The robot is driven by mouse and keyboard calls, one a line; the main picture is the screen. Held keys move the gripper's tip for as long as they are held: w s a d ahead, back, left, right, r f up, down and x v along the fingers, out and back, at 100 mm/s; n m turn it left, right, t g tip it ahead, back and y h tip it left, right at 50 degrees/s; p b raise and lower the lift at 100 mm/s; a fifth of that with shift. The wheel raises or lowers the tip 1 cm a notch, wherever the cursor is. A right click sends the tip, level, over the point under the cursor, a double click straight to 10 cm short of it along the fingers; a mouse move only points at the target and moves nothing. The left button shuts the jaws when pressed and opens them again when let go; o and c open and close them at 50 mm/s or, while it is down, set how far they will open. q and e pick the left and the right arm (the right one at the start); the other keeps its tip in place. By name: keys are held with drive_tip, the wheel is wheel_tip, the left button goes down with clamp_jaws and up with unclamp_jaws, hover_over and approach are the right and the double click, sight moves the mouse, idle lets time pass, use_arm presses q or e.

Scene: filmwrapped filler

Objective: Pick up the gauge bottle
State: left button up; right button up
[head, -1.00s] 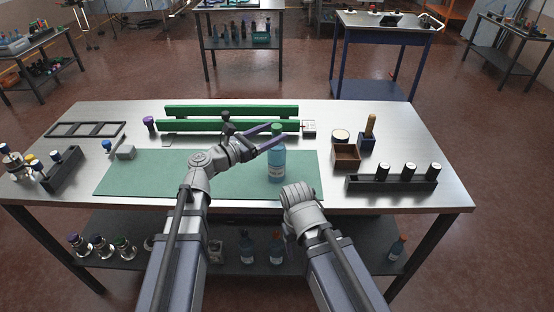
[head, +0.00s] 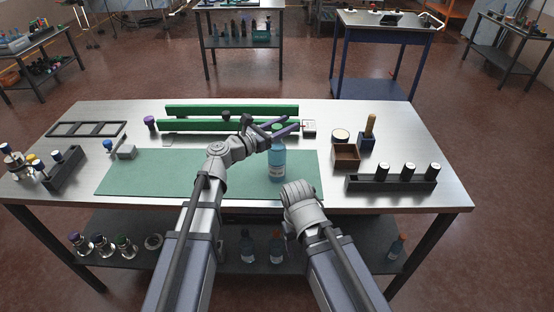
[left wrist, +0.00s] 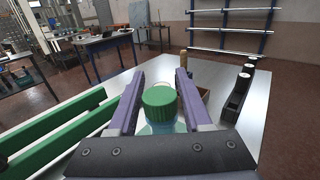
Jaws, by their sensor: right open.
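A blue bottle with a green cap (head: 277,162), which I take to be the gauge bottle, stands upright near the right end of the green mat. Its green cap also shows in the left wrist view (left wrist: 160,103), between the two purple fingers. My left gripper (head: 289,124) is open, with its fingers on either side of the bottle's top. A gap shows between each finger and the cap; whether they touch the body lower down is hidden. My right gripper (head: 302,196) is low at the mat's front edge, its fingers hidden behind the wrist.
The green mat (head: 140,175) lies on the metal table. Green rails (head: 230,110) run behind it. Several bottles are on the lower shelf.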

use_arm(q)
clamp_jaws()
idle(0.7)
